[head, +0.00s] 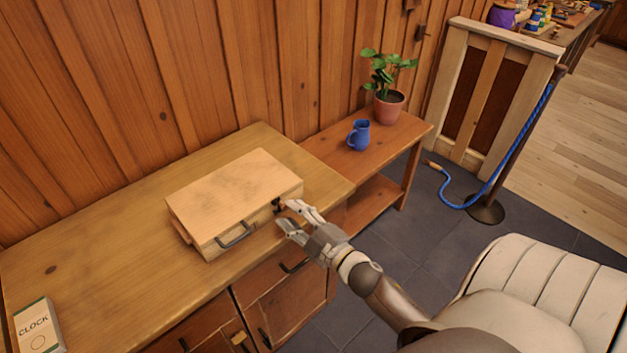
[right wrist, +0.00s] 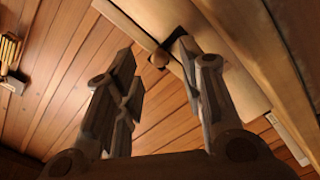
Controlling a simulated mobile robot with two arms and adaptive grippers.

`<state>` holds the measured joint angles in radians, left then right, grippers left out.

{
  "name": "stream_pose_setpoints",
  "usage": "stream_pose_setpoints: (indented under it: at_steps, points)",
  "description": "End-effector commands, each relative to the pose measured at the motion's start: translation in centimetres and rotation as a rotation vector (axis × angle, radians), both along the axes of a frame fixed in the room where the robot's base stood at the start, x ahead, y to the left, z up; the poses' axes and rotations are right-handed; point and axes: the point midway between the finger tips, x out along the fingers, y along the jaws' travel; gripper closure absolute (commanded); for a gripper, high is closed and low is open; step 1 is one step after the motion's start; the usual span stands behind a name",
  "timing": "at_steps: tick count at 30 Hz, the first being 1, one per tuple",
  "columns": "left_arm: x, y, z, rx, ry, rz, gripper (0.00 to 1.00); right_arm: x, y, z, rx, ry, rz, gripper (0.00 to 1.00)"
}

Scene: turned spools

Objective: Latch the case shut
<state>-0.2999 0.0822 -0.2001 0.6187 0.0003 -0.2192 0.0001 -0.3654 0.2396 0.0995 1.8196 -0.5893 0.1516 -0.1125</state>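The wooden case (head: 235,190) lies on the cabinet top with its pale lid down and a dark handle (head: 233,236) on its front. A small dark latch part (head: 277,204) shows at its right end. My right gripper (head: 288,214) is at that end, its fingers spread and pointing at the latch. In the right wrist view the open fingers (right wrist: 165,85) have nothing between them. My left gripper is not in view.
The cabinet top (head: 90,260) is clear left of the case, apart from a box marked CLOCK (head: 38,327). A lower shelf to the right holds a blue jug (head: 359,136) and a potted plant (head: 388,105).

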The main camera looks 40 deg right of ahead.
Motion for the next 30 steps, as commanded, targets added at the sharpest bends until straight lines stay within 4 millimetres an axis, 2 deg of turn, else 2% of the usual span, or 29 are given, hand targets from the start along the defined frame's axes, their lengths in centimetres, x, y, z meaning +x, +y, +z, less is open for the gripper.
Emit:
stream_pose_setpoints:
  at_steps: [9, 15, 21, 30]
  points:
    - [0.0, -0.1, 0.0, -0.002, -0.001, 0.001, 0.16, -6.2, -0.4, -0.1, 0.001, 0.003, 0.0, 0.63]
    - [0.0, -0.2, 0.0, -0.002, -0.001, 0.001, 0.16, -8.9, -0.7, 0.0, 0.0, 0.0, 0.0, 0.63]
    - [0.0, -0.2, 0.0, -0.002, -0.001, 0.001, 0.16, -9.9, -0.7, 0.1, -0.001, -0.002, 0.001, 0.63]
    - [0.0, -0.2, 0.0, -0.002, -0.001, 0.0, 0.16, -10.0, -0.7, 0.1, -0.001, -0.003, 0.002, 0.63]
